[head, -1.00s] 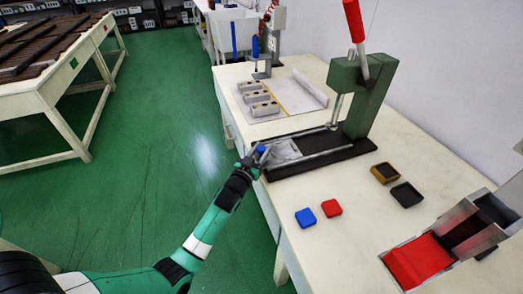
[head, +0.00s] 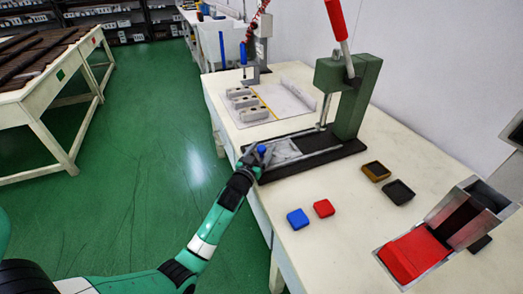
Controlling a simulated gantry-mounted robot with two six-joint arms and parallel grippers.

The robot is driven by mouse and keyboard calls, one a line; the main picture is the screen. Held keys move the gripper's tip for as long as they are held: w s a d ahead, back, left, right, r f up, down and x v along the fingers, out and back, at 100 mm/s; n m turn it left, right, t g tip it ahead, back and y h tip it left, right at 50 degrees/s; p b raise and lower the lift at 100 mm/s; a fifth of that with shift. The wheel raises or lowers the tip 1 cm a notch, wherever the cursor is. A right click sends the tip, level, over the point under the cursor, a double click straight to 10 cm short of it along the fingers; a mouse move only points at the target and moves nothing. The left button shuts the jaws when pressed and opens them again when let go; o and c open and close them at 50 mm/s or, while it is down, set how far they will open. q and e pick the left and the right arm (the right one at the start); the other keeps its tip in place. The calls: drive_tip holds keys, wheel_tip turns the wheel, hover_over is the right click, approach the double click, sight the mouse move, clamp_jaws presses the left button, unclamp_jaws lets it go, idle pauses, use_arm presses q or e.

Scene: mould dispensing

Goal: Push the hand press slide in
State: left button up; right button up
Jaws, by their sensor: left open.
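The green hand press (head: 351,97) stands upright on a black base on the white table, with a red-handled lever (head: 337,20) pointing up. Its grey slide (head: 283,150) lies between rails on the base and extends out to the left of the press body. A blue knob (head: 262,149) is at the slide's outer end. My left gripper (head: 257,157) is at that outer end, with its fingers around or beside the knob; I cannot tell whether they touch it. The gripper is open. My right gripper is not in view.
A blue block (head: 298,219) and a red block (head: 323,208) lie in front of the press. A metal chute with a red tray (head: 414,256) stands at right front. Grey blocks (head: 253,113) lie behind the press base.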

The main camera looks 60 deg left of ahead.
use_arm(q)
drive_tip(key=shift+d, duration=0.1)
drive_tip(key=shift+s+d+r+p, duration=0.1)
drive_tip(key=shift+s+d+p, duration=0.15)
drive_tip(key=shift+s+p, duration=0.05)
drive_tip(key=p+v, duration=0.2)
drive_tip(key=v, duration=0.8)
drive_tip(key=shift+s+d, duration=0.25)
drive_tip(key=shift+s, duration=0.05)
